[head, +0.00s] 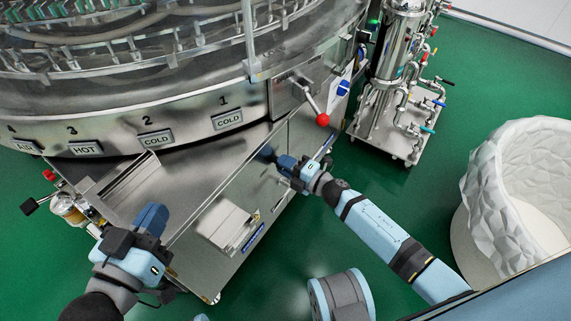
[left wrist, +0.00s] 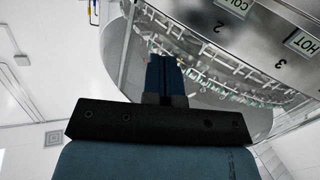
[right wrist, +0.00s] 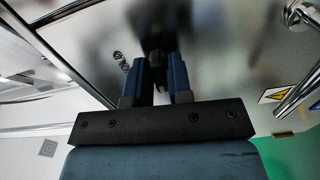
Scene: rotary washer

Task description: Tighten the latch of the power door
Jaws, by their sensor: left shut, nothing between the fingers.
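The power door is a shiny metal panel (right wrist: 225,45) on the machine's front. A small black latch (right wrist: 155,62) stands on it, between the blue fingers of my right gripper (right wrist: 155,85). In the head view my right gripper (head: 274,159) is at the front panel, and the latch is mostly hidden. My left gripper (head: 151,217) is shut and empty, apart from the panel at the lower left. Its fingers also show together in the left wrist view (left wrist: 163,75).
A metal box (head: 225,224) is on the machine's lower front. A steel tank unit (head: 400,50) and a white textured tub (head: 480,200) stand on the right. Green floor is clear between them.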

